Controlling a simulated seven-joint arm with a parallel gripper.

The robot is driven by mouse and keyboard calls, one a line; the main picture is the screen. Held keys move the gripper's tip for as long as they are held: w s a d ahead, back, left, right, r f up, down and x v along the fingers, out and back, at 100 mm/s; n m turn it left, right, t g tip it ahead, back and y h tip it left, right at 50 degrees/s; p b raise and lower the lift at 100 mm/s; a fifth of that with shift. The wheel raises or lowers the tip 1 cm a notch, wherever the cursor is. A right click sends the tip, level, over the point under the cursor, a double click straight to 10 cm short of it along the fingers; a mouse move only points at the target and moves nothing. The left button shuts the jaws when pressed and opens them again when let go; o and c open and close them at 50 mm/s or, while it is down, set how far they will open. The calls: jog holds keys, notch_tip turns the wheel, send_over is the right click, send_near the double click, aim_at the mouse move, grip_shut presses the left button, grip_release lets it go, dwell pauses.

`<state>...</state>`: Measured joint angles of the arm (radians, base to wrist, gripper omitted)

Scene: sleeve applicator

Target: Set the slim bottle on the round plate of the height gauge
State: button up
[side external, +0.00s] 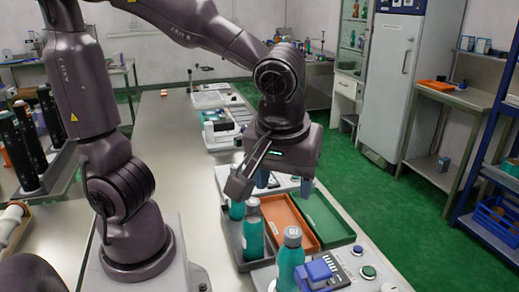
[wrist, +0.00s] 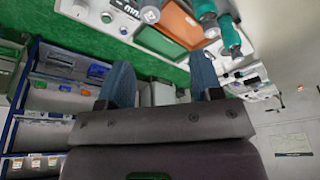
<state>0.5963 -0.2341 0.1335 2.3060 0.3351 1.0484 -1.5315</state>
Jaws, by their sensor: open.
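Teal bottles with pale caps stand upright on the bench. One bottle (side external: 253,232) is at the grey tray and another (side external: 237,211) is behind it, partly hidden by my gripper. A third bottle (side external: 291,262) stands at the front beside a blue-topped device. Two teal bottles (wrist: 231,37) also show at the top of the wrist view. I cannot tell which is the slim one. I cannot make out the height gauge's round plate for sure. My gripper (side external: 284,184) is open and empty above the trays; its blue fingers (wrist: 163,85) are apart in the wrist view.
An orange tray (side external: 289,222) and an empty green tray (side external: 325,219) lie beside the grey tray (side external: 232,238). The blue-topped device (side external: 320,272) and a button panel (side external: 366,272) are at the front right. More equipment (side external: 220,128) lines the bench behind. The left bench top is clear.

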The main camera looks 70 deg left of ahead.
jog(key=s+a+r+m+t+h, duration=0.2)
jog(key=s+a+r+m+t, duration=0.1)
jog(key=m, duration=0.7)
jog(key=s+a+r, duration=0.1)
jog(key=a+r, duration=0.1)
jog(key=a, duration=0.1)
jog(key=shift+a+t, duration=0.2)
jog(key=shift+t, duration=0.2)
dwell(1.3)
